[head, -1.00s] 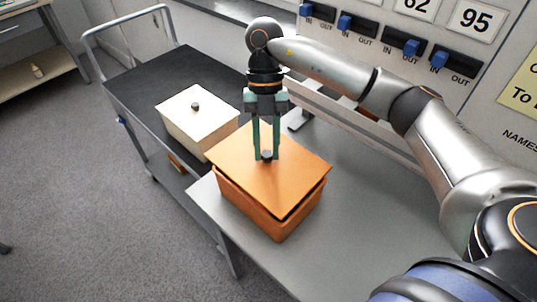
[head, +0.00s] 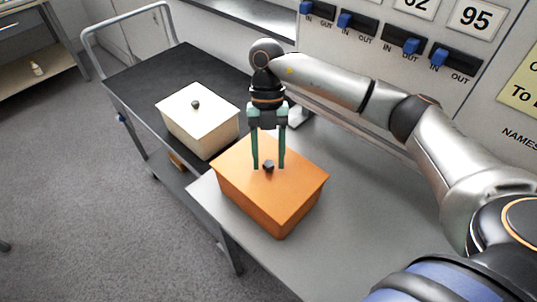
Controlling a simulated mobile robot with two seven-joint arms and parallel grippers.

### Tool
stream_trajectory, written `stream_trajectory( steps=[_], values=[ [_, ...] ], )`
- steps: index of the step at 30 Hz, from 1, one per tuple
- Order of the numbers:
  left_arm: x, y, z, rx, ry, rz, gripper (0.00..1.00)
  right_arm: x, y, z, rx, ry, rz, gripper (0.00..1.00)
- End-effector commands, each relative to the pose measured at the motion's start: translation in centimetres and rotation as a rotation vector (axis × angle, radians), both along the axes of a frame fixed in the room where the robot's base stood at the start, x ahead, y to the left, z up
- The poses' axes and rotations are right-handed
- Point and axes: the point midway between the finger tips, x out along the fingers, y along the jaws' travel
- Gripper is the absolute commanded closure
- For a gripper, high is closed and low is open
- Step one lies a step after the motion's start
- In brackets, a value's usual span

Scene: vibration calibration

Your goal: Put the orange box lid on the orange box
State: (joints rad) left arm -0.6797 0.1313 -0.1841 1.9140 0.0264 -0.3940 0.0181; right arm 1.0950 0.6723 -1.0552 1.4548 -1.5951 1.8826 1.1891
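The orange box (head: 245,203) stands on the grey table near its left edge. The orange box lid (head: 288,191) lies on top of the box, level and lined up with its rim, with no gap showing. A small dark knob (head: 268,166) sits at the middle of the lid. My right gripper (head: 268,167) points down over the lid, with its two green fingers apart on either side of the knob. It is open and does not appear to grip the knob. My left gripper is not in view.
A white lidded box (head: 197,130) stands on a black cart (head: 150,76) beside the table. A panel with blue switches (head: 411,46) rises behind the table. The grey table (head: 355,215) is clear right of the orange box.

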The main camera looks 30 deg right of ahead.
Motion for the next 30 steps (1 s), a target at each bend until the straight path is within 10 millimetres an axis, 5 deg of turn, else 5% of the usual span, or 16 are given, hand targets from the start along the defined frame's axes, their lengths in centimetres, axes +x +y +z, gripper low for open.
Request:
stream_trajectory(
  steps=[14, 24, 30],
  values=[
    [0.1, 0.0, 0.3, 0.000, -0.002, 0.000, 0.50, 0.4, -0.1, 1.5, 0.001, -0.004, -0.001, 0.38],
    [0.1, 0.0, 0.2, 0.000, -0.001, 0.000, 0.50, 2.9, -1.3, 8.5, -0.001, -0.004, -0.003, 0.38],
    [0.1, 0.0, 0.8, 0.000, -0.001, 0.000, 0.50, 3.8, -1.8, 10.9, -0.001, -0.002, -0.001, 0.38]
  ],
)
